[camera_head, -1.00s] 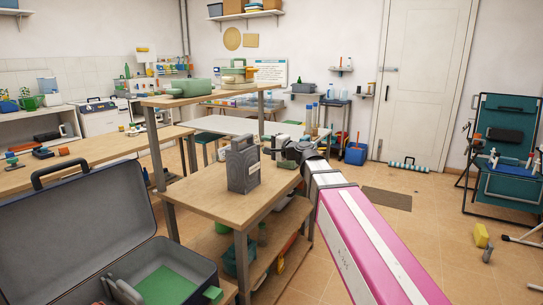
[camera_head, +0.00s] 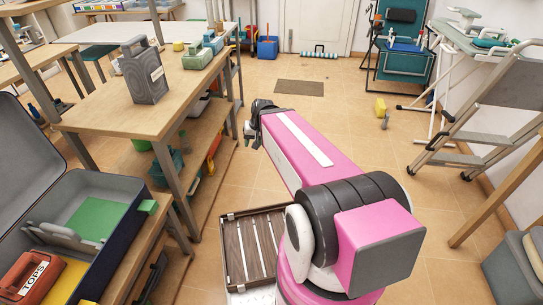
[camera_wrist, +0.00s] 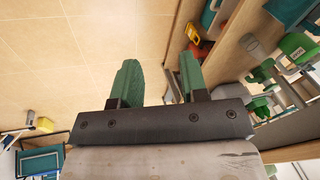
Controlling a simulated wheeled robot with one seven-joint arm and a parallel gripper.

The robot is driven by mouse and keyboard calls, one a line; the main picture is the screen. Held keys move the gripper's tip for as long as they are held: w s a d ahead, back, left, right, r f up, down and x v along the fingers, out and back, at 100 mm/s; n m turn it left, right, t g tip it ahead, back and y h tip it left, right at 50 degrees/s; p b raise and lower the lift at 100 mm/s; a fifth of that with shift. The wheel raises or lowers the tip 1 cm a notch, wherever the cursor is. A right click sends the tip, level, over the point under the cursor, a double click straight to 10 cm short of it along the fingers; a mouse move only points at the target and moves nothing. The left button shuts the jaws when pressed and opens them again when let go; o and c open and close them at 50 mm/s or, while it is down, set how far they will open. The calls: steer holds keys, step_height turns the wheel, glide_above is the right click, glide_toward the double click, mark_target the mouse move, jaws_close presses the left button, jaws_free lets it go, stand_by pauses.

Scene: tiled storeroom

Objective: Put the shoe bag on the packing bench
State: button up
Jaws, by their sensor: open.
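A grey upright case with a top handle (camera_head: 148,82) stands on a two-level wooden bench (camera_head: 108,112) in the head view. It may be the shoe bag, but I cannot tell for sure. I also cannot tell whether this bench is the packing bench. My gripper (camera_head: 250,130) is to the right of the bench, apart from it and from the grey case. The wrist view shows my gripper (camera_wrist: 160,82) with its green-padded fingers apart, nothing between them and tiled floor beyond.
An open suitcase (camera_head: 120,184) holding a red TOPS box (camera_head: 30,278) stands at left. Green items (camera_head: 198,58) sit on the bench's far end. A slatted crate (camera_head: 253,245) is close to my base. A step ladder (camera_head: 490,110) stands at right. The middle floor is clear.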

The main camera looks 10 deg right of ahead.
steer(key=s+d+f+g+h, duration=0.1)
steer(key=s+d+f+h, duration=0.1)
steer(key=s+d+f, duration=0.2)
steer(key=s+d, duration=0.1)
steer(key=d, duration=0.1)
steer(key=shift+s+d+n+g+h, duration=0.15)
steer(key=shift+d+n+g+h, duration=0.15)
steer(key=shift+d+n+g, duration=0.1)
steer(key=shift+a, duration=0.2)
